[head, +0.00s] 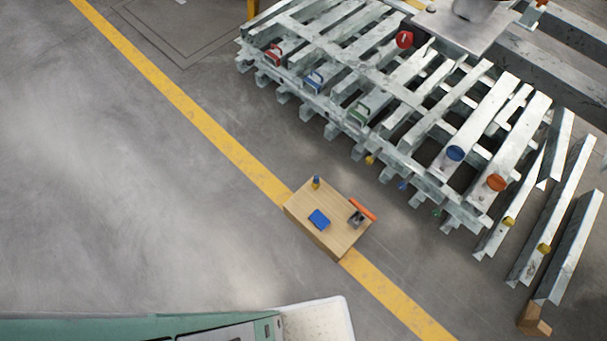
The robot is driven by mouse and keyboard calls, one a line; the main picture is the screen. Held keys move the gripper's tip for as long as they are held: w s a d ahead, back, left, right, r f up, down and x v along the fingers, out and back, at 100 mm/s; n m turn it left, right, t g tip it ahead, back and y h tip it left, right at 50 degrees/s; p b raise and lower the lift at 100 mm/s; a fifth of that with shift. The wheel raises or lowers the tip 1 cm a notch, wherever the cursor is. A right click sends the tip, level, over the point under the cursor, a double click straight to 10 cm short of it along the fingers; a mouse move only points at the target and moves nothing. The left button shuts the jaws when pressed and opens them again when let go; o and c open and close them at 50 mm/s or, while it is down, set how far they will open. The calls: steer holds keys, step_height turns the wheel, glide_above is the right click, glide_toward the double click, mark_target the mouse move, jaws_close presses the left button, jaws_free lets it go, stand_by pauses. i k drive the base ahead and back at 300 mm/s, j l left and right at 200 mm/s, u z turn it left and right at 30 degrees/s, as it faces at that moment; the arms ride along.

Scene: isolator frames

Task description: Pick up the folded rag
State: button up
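A small flat blue item, which looks like the folded rag (319,219), lies on top of a light wooden box or low table (334,242). It lies near the middle of the top, left of a grey object with an orange bar. Nothing covers it. My gripper is not in view.
On the same wooden top stand a small blue and yellow item (316,183) and the orange bar (363,209) by a grey piece. A slatted metal frame (390,75) with coloured knobs and handles stands behind. Loose beams (570,248) lie at right. Floor at left is clear.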

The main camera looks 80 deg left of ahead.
mark_target(317, 218)
steer(key=u, duration=2.15)
